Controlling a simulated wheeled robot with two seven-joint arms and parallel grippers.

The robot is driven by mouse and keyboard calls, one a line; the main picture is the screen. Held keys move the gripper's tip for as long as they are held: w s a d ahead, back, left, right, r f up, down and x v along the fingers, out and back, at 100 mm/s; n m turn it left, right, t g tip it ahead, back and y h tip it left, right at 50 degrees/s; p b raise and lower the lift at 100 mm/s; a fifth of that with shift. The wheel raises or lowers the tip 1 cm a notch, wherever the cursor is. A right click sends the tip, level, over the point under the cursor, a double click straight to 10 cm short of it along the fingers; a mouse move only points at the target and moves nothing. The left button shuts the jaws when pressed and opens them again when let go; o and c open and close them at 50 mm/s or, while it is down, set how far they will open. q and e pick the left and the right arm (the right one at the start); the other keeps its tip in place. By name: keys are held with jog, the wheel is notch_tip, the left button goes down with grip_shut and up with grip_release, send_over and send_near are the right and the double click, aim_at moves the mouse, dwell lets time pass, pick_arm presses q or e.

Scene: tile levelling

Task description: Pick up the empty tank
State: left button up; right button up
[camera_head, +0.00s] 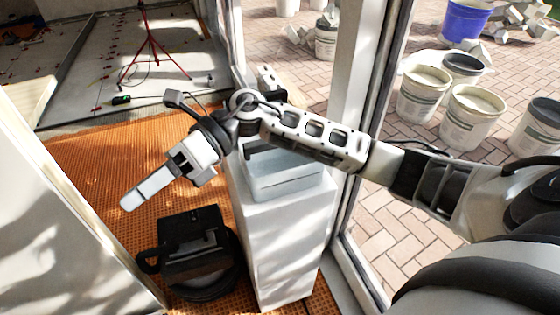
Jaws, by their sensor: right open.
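A pale, bluish, open-topped container (290,188), which looks like the tank, sits on top of a white pedestal (285,235). My right forearm passes over its back part and hides some of it; I cannot tell what is inside. My right gripper (137,196) is open and empty, with its fingers pointing down-left over the orange mat. It is left of the container and apart from it. My left gripper is not in view.
A black machine (195,248) stands on the orange mat (90,150) left of the pedestal. A pale panel (70,230) borders the left. A window frame (352,90) stands right of the pedestal, with several buckets (470,112) outside. A red tripod (150,45) stands behind.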

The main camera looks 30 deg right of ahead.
jog(key=w+d+r+n+t+h, duration=0.1)
jog(key=w+d+r+h, duration=0.15)
jog(key=d+h, duration=0.45)
jog(key=w+d+r+n+t+h, duration=0.1)
jog(key=w+d+h, duration=0.2)
jog(key=d, duration=0.9)
jog(key=w+d+r+n+t+h, duration=0.1)
jog(key=w+d+r+h, duration=0.15)
jog(key=d+h, duration=0.5)
jog(key=shift+n+y, duration=0.3)
jog(key=shift+y, duration=0.65)
jog(key=f, duration=0.3)
jog(key=d+f, duration=0.1)
jog(key=f, duration=0.6)
jog(key=shift+w+d+b, duration=0.1)
jog(key=shift+d+b, duration=0.25)
jog(key=shift+f, duration=3.05)
jog(key=shift+c, duration=0.3)
grip_shut()
